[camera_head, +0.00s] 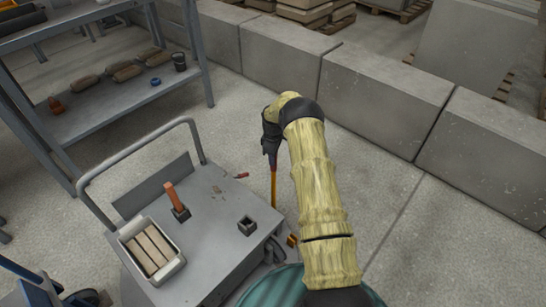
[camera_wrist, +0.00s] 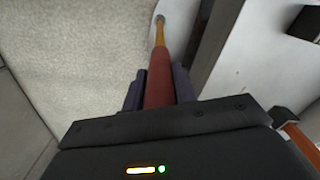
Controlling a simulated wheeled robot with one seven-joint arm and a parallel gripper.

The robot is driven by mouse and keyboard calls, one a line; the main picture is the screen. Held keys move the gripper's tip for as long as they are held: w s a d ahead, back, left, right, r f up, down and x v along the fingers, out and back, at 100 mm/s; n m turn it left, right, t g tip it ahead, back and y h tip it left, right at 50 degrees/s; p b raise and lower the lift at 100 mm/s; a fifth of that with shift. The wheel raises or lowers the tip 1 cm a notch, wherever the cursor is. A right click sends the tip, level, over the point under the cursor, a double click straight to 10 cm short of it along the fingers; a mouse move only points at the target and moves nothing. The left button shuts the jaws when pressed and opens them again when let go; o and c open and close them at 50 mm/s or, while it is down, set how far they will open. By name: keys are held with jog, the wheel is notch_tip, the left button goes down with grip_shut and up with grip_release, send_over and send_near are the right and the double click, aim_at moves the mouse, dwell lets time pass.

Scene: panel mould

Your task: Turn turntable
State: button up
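My gripper (camera_head: 271,150) points down beside the right edge of a grey cart. Its dark fingers show in the wrist view (camera_wrist: 158,90), close on both sides of a dark red handle (camera_wrist: 158,70). The handle narrows to an orange rod (camera_wrist: 159,35) that ends at a small grey round spot near a pale edge. In the head view the orange rod (camera_head: 273,185) hangs down below the fingers, next to the cart top. I cannot make out a turntable for certain in either view.
A shelf (camera_head: 120,100) stands at the left. Concrete blocks (camera_head: 380,100) line the back. Bare floor lies at the right.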

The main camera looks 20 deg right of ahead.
jog(key=o, duration=0.4)
jog(key=shift+w+a+r, duration=0.1)
jog(key=shift+w+r, duration=0.05)
jog(key=shift+w, duration=0.3)
jog(key=shift+c, duration=0.2)
jog(key=shift+o, duration=0.2)
jog(key=shift+s, duration=0.1)
notch_tip(320, 180, up, 17)
jog(key=p, duration=0.3)
jog(key=shift+r+p, duration=0.15)
jog(key=shift+p, duration=0.25)
jog(key=shift+s, duration=0.15)
